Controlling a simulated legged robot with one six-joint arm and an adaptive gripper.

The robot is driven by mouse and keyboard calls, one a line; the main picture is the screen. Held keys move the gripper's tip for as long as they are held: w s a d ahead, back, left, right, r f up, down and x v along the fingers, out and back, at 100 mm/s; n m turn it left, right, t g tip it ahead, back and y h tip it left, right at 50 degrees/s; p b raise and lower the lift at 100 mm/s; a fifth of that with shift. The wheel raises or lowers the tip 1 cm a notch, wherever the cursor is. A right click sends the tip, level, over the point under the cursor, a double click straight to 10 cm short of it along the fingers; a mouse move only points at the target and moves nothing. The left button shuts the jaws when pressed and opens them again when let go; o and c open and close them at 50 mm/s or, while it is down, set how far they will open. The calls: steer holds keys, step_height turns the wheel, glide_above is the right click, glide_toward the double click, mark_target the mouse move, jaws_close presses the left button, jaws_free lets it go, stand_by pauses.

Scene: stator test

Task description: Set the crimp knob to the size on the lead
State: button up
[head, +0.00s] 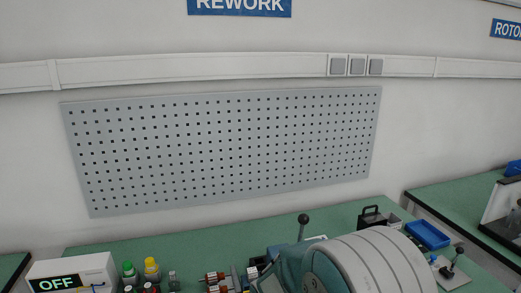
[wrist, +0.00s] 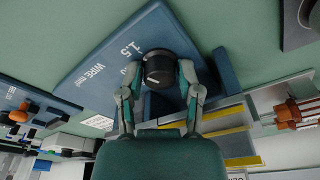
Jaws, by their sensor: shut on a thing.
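The black crimp knob (wrist: 159,69) sits on a blue panel (wrist: 95,72) in the wrist view. The panel carries white text: "WIRE mm", "1.5", and another figure starting with 0 beside the knob, partly hidden. A short white mark on the knob's face points to the lower left of the picture, away from "1.5". My gripper (wrist: 160,75) is shut on the knob, one finger on each side. The size on the lead cannot be read in these views. In the head view my arm hides the knob.
Orange-ended parts lie at the left (wrist: 18,114) and right (wrist: 288,112) of the wrist view. In the head view, a box reading "OFF" (head: 70,275), capped bottles (head: 151,268) and a blue bin (head: 427,235) stand on the green bench. A ball-topped lever (head: 303,222) rises beside my arm.

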steer(key=n+y, duration=0.1)
steer(key=n, duration=0.6)
steer(key=n+y, duration=0.1)
steer(key=n, duration=0.5)
steer(key=shift+w+n, duration=0.1)
steer(key=shift+n, duration=0.2)
steer(key=o, duration=0.7)
steer(key=shift+o, duration=0.2)
steer(key=shift+a, duration=0.1)
